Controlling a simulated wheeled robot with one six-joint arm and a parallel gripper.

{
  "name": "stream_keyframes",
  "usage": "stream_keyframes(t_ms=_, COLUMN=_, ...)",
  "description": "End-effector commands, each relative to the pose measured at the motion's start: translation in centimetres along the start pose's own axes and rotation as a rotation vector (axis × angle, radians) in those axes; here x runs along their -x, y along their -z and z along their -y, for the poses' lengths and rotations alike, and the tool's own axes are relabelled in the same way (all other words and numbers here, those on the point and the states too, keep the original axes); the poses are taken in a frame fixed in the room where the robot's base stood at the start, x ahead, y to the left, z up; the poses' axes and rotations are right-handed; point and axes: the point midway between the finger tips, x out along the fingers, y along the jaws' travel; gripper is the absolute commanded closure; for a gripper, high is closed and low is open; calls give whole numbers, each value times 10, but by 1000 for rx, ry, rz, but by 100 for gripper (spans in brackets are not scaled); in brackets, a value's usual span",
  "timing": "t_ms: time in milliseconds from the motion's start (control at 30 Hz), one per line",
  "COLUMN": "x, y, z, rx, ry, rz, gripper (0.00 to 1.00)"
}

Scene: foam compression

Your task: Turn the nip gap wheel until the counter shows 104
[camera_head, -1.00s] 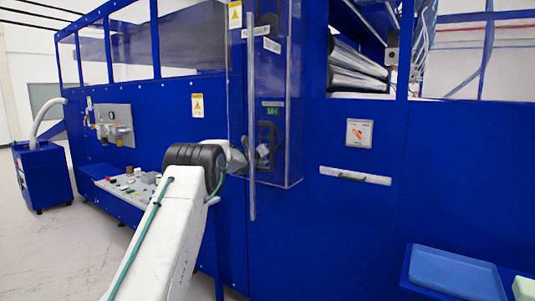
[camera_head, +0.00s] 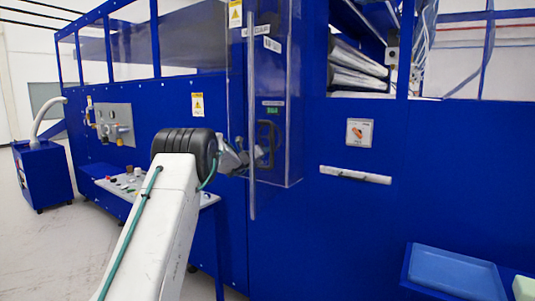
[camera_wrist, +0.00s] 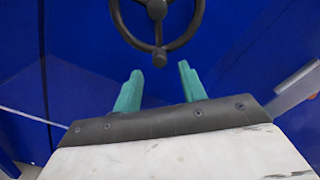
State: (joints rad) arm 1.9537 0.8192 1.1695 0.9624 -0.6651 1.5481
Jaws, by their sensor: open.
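The dark nip gap wheel (camera_head: 272,134) is on the blue machine front, inside a clear-sided recess. In the wrist view its lower rim, spokes and hub (camera_wrist: 158,12) show at the top edge; the upper part is cut off. A small green-lit counter (camera_head: 273,110) sits above the wheel; its digits are too small to read. My gripper (camera_wrist: 172,72) is open and empty, its two green fingers pointing at the lower part of the wheel. In the wrist view the fingertips lie below the rim, apart from it in the picture. In the head view my gripper (camera_head: 258,153) is beside the wheel's lower part.
A long vertical handle (camera_head: 251,120) and clear panel edges stand close beside my wrist. A switch plate (camera_head: 359,132) and horizontal bar handle (camera_head: 355,174) are to the right. A control desk (camera_head: 130,187) is at left, and a blue tray (camera_head: 452,274) at lower right.

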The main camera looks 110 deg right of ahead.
Motion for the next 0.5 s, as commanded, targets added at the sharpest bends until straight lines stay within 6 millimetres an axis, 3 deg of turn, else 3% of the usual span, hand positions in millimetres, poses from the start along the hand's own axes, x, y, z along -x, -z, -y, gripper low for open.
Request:
stream_keyframes(t_ms=200, x=32, y=0, z=-1, rx=1, ry=-2, rz=0, gripper=59)
stream_keyframes(t_ms=500, x=41, y=0, z=-1, rx=0, ry=0, rz=0, gripper=59)
